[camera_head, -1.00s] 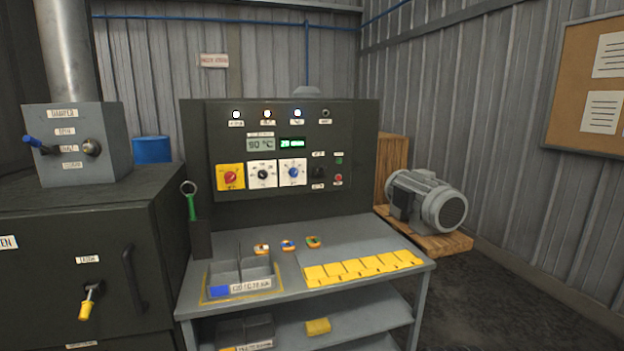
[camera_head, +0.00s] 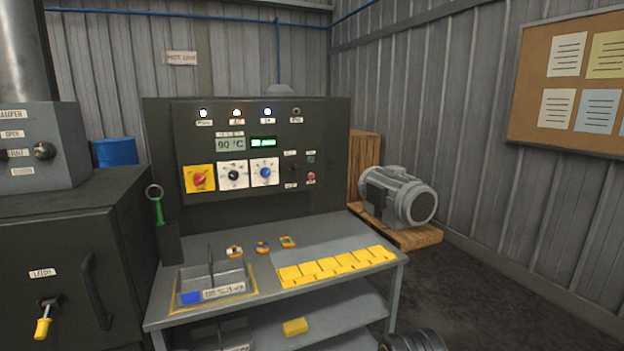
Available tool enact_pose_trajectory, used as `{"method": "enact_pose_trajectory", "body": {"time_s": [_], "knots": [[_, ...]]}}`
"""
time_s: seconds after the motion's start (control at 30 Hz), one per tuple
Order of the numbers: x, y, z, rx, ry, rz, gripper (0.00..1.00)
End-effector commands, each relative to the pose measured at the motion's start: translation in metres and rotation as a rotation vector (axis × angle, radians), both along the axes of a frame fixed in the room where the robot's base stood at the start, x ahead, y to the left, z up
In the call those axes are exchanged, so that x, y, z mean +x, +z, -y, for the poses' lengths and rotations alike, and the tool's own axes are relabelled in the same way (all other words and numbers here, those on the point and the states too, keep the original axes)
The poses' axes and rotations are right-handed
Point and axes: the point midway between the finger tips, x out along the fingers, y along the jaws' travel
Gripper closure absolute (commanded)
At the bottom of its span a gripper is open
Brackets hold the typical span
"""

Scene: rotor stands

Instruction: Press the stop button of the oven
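The oven's control panel (camera_head: 320,130) stands upright at the back of a grey bench. A small red button (camera_head: 311,176) sits at its right side, below a small green button (camera_head: 311,159); their labels are too small to read. The panel also has a red knob on a yellow plate (camera_head: 199,179), a black knob (camera_head: 233,175) and a blue knob (camera_head: 265,172). One display reads 90 °C (camera_head: 230,144); a green-lit display (camera_head: 263,142) is beside it. Three lamps are lit and a fourth is dark. My gripper is not in view.
The dark oven body (camera_head: 60,230) with its handle and yellow-gripped latch (camera_head: 44,326) is at left. The bench (camera_head: 340,235) holds a grey tray (camera_head: 233,275) and several yellow blocks (camera_head: 330,266). A motor (camera_head: 398,195) stands on wood at right. Open floor (camera_head: 490,290) lies right of the bench.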

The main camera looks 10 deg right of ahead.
Motion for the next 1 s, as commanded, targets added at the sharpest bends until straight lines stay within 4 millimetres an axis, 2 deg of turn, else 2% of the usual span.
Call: {"method": "enact_pose_trajectory", "body": {"time_s": [0.03, 0.27, 1.0], "knots": [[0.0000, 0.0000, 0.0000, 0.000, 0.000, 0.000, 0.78], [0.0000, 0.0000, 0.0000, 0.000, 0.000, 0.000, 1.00], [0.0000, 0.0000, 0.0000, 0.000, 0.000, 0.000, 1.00]]}}
